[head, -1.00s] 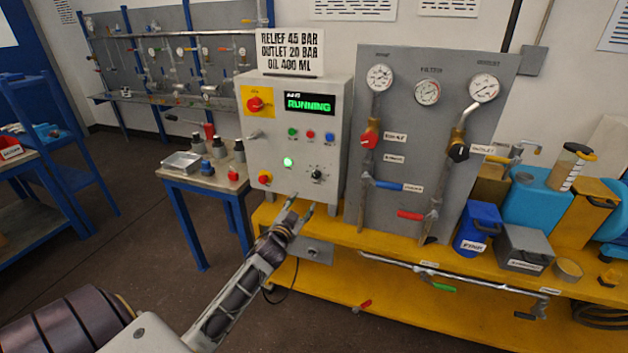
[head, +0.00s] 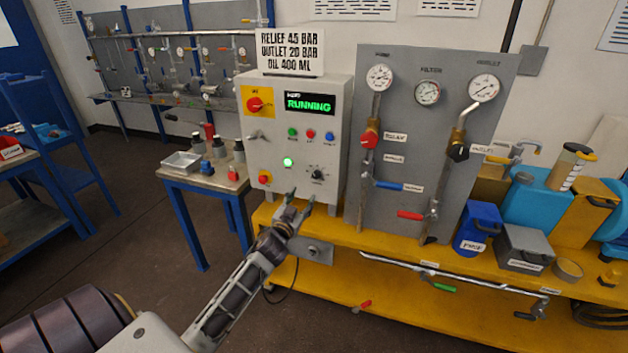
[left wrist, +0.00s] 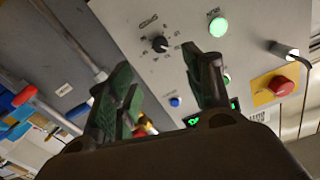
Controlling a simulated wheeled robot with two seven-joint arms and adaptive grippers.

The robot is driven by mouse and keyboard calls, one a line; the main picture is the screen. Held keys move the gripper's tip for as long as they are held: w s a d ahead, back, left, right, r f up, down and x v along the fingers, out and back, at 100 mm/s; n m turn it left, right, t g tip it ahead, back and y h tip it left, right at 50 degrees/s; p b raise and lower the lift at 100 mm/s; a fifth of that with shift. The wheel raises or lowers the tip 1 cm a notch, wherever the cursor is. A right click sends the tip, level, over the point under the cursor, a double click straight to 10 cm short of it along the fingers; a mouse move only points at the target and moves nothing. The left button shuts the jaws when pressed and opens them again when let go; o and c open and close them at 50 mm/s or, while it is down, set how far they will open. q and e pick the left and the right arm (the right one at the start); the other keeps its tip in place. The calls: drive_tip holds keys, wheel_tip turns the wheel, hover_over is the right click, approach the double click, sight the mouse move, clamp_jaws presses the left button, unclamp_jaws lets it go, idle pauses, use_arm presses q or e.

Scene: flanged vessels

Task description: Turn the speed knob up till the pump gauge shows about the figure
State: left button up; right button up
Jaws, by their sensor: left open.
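The speed knob (head: 317,174) is a small black dial on the lower right of the grey control box (head: 285,150); it also shows in the left wrist view (left wrist: 160,44). My left gripper (head: 301,198) is open and empty, just below and in front of the knob, apart from it. In the left wrist view, the knob shows between the two green-padded fingers (left wrist: 160,85). The pump gauge (head: 380,77) is the leftmost round dial on the grey panel; its reading is too small to tell. My right gripper is not in view.
The display (head: 308,103) reads RUNNING above a lit green lamp (head: 288,162). A sign (head: 290,51) gives relief 45 bar and outlet 20 bar. A red emergency button (head: 265,179) sits left on the box. Valve handles, such as the blue one (head: 388,185), stick out at right.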

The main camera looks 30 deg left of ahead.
use_arm(q)
drive_tip(key=shift+w, duration=1)
approach(315, 177)
drive_tip(key=shift+w, duration=1.45)
drive_tip(key=shift+w+a+r, duration=0.1)
drive_tip(key=shift+w+a, duration=0.45)
drive_tip(key=shift+w, duration=0.1)
drive_tip(key=shift+x, duration=1.6)
drive_tip(key=shift+w, duration=0.35)
drive_tip(key=shift+w+a, duration=0.1)
drive_tip(key=shift+w, duration=0.05)
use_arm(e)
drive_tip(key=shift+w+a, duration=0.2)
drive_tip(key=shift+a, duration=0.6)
